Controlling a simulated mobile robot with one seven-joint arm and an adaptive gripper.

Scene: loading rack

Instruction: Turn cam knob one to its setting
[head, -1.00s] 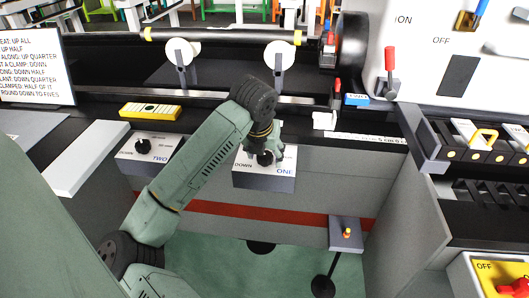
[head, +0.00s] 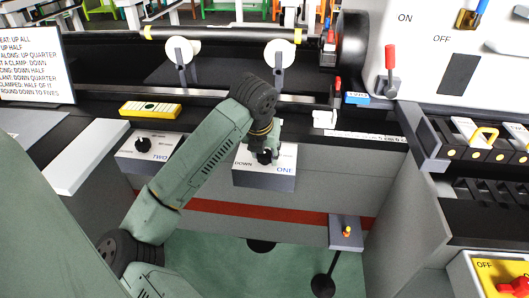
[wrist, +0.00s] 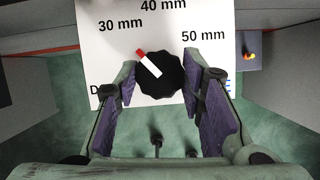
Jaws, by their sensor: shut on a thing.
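Cam knob one is a black ridged knob (wrist: 170,84) with a white pointer tipped red, on a white plate (wrist: 110,50) marked 30 mm, 40 mm and 50 mm. In the wrist view the pointer aims up and left, between the 30 mm and 40 mm marks. My gripper (wrist: 174,72) has one purple-padded finger on each side of the knob and is shut on it. In the head view the knob (head: 265,157) sits on the box labelled ONE (head: 265,181), partly hidden by my gripper (head: 268,147).
The box with knob TWO (head: 143,145) stands to the left. A sign (head: 36,65) with written rules is at the far left. A small grey stand with an orange-yellow knob (head: 346,231) is below right. Two white rollers (head: 279,53) are behind.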

